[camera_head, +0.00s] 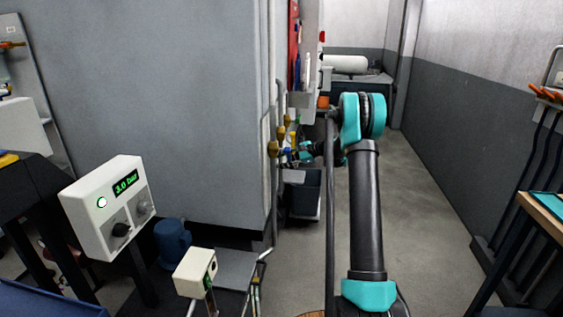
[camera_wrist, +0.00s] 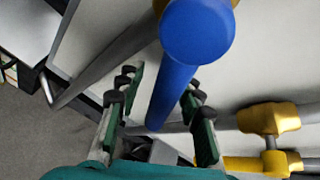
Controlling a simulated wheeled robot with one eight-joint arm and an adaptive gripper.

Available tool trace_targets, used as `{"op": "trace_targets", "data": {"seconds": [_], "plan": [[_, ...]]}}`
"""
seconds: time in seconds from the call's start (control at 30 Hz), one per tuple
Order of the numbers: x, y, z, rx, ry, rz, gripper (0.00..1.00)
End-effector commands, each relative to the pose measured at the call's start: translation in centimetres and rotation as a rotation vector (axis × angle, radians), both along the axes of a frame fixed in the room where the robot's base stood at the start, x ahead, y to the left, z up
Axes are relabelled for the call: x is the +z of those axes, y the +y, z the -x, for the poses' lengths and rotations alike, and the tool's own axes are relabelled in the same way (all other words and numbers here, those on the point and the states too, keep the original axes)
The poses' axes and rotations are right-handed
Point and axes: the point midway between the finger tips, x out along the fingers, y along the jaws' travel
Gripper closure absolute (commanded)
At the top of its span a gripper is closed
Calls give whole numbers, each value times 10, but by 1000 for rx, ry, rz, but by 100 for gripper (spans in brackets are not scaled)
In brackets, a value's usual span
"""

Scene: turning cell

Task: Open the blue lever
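The blue lever (camera_wrist: 183,65) is large in the wrist view, its rounded end facing the camera. Its bar runs down and slightly left, between the two sides of my gripper (camera_wrist: 160,88). The green-padded fingers are spread, with visible gaps to the blue bar on both sides. In the head view my arm reaches forward to the pipes by the grey wall, where my gripper (camera_head: 302,156) shows small and partly hidden. The lever is too small there to tell clearly.
A grey pipe (camera_wrist: 105,55) runs diagonally past the lever in the wrist view. A yellow fitting (camera_wrist: 268,118) sits to the right. In the head view, a dark bin (camera_head: 302,195) stands below the pipes, and a gauge box (camera_head: 110,205) reads 3.0 bar. The right-hand floor is open.

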Motion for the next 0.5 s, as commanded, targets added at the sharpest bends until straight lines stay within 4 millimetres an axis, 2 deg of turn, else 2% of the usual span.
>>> {"op": "trace_targets", "data": {"seconds": [0.27, 0.5], "plan": [[2, -4, 1, -1, -1, 0, 64], [18, -37, 13, -4, -1, 0, 64]]}}
